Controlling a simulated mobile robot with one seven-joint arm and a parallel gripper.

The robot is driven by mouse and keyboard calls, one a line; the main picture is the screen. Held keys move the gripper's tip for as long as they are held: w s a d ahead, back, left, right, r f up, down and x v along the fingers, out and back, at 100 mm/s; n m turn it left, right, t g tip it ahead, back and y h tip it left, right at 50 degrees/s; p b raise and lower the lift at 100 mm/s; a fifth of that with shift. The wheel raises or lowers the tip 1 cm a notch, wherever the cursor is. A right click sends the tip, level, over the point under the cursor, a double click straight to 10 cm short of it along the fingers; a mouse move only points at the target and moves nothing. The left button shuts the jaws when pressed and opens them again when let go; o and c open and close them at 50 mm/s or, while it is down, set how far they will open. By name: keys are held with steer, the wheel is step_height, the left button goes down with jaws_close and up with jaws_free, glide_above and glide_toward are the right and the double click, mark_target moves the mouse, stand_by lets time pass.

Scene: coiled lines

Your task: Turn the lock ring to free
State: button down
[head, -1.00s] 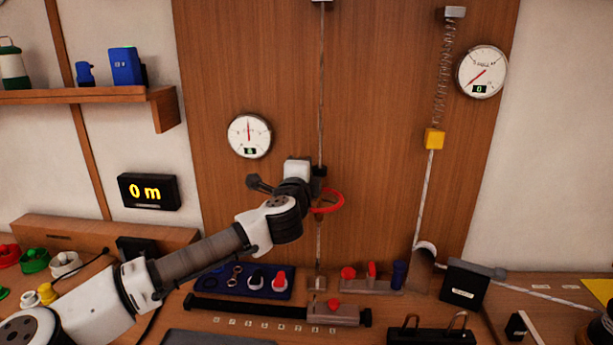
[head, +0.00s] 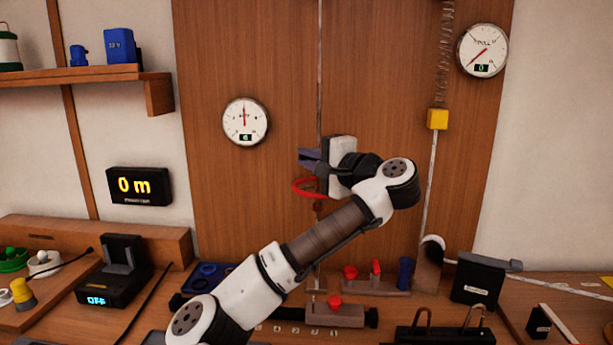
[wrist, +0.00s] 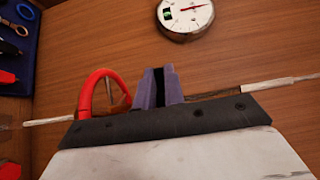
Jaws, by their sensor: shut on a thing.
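The red loop (head: 305,188) hangs on the vertical line (head: 319,90) in front of the wood panel and sticks out to the left. It also shows in the wrist view (wrist: 97,88), left of my fingers. My gripper (head: 309,159) comes from the right, with its purple fingers pointing left at the line, just above the loop. In the wrist view my fingers (wrist: 160,88) are close together with a dark strip between them. They are shut on a dark part beside the loop, which looks like the lock ring. It is mostly hidden by the fingers.
A round gauge (head: 245,122) is on the panel to the left, another gauge (head: 482,50) at the upper right. A yellow block (head: 437,119) hangs under a spring at the right. Red and blue parts (head: 376,275) stand on the bench below.

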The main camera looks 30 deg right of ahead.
steer(key=n+y+b, duration=0.1)
steer(key=n+g+y+b, duration=0.1)
steer(key=y+b, duration=0.1)
steer(key=s+n+g+y+b, duration=0.1)
steer(key=y+b, duration=0.1)
steer(key=shift+d+f+n, duration=0.15)
steer(key=shift+d+n, duration=0.1)
steer(key=shift+n, duration=0.15)
steer(key=shift+y, duration=0.4)
steer(key=c, duration=1.5)
jaws_free()
steer(key=shift+w, duration=0.1)
